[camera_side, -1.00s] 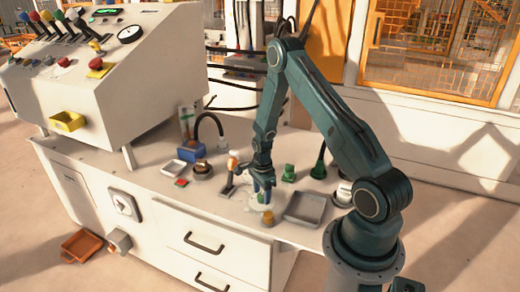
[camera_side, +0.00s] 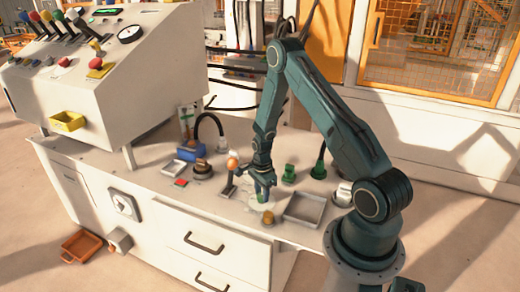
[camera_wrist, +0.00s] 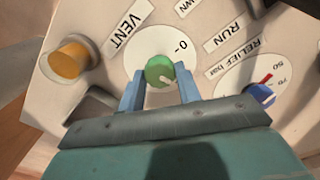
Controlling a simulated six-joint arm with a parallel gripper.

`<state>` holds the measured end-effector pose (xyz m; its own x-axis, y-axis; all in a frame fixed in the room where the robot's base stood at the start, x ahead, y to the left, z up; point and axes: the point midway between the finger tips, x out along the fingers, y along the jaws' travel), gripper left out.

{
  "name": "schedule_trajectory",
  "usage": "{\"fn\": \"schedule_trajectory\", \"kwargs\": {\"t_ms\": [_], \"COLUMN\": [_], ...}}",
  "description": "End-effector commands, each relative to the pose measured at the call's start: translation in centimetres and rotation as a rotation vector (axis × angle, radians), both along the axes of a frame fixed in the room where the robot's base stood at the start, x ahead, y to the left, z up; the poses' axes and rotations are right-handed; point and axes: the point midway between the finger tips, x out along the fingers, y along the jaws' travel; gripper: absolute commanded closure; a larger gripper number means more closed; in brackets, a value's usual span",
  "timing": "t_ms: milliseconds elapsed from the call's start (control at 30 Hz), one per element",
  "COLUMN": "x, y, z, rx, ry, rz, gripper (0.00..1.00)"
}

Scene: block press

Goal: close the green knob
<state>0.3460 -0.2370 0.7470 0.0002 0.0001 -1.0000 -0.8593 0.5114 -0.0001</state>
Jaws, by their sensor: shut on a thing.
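The green knob (camera_wrist: 159,68) sits in the middle of a round white dial (camera_wrist: 133,43) in the wrist view.
An orange knob (camera_wrist: 69,62) lies left of the dial and a blue knob (camera_wrist: 262,95) right. In the side view, an upright lever (camera_side: 231,174) stands close left of my gripper, a green fitting (camera_side: 289,173) behind right, and a grey tray (camera_side: 304,208) to the right.

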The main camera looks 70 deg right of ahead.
Motion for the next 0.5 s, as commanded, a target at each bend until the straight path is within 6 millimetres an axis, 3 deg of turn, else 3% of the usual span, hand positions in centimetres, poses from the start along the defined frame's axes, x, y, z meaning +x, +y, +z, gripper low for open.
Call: {"fn": "schedule_trajectory", "kwargs": {"t_ms": [500], "x": [0.02], "y": [-0.01], "z": [0.05], "rx": [0.0], "ry": [0.0], "rz": [0.396], "gripper": [0.89]}}
